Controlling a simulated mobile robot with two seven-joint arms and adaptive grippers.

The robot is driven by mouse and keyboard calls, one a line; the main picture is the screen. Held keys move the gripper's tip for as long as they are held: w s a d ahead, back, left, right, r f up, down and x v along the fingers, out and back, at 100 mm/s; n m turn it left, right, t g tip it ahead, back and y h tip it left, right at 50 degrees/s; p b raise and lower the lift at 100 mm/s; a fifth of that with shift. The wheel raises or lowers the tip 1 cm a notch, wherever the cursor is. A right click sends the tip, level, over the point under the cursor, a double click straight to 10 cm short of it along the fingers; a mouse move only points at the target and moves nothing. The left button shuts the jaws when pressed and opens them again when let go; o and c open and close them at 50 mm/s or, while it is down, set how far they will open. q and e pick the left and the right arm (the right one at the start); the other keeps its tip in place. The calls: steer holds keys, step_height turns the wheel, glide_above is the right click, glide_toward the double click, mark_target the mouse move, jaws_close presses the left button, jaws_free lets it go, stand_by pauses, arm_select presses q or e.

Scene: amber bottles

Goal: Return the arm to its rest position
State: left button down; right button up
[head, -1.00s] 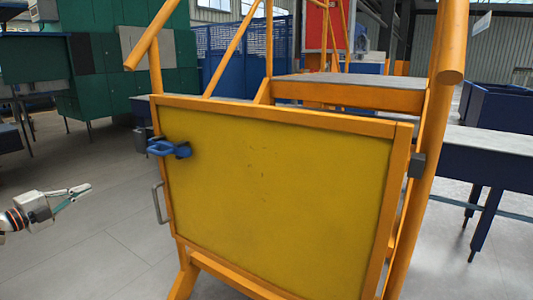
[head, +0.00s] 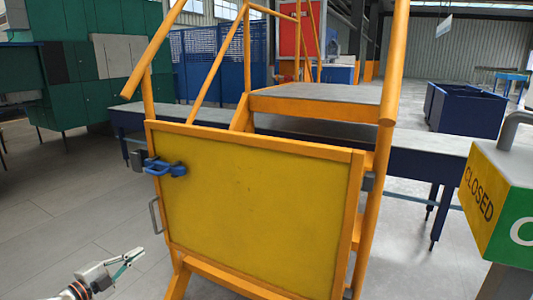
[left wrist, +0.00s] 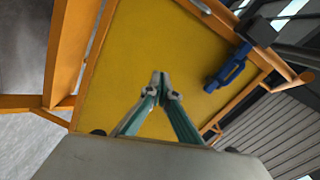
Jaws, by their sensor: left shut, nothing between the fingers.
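My left gripper (head: 133,256) comes in at the lower left of the head view, left of and apart from the yellow gate. It is shut and empty. In the left wrist view its fingertips (left wrist: 158,80) meet, with the yellow gate panel behind them. My right gripper is not in view. No amber bottles show.
A yellow gate panel (head: 250,210) with an orange frame, a blue latch (head: 165,168) and a grey handle (head: 155,215) stands ahead on an orange stair frame. A yellow-green "CLOSED" box (head: 490,200) is at the right. Floor (head: 60,220) at the left is clear.

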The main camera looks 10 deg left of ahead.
arm_select(q)
steer(key=s+d+f+n+g+p, duration=0.25)
steer(key=s+d+n+p, duration=0.5)
steer(key=s+d, duration=1.25)
steer(key=s+d+n+g+y+p, duration=0.1)
steer(key=s+d+n+p, duration=0.2)
steer(key=s, duration=1)
steer(key=s+d+n+g+y+p, duration=0.1)
steer(key=s+d+p, duration=0.5)
steer(key=s, duration=0.8)
steer(key=shift+s+d+r+n+g, duration=0.3)
steer(key=shift+d+n+g, duration=0.45)
steer(key=shift+d+n, duration=0.3)
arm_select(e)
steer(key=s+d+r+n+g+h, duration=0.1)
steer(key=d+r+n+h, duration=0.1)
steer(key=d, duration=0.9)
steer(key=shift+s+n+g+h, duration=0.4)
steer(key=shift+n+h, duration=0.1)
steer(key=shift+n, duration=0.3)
arm_select(q)
steer(key=shift+w, duration=0.1)
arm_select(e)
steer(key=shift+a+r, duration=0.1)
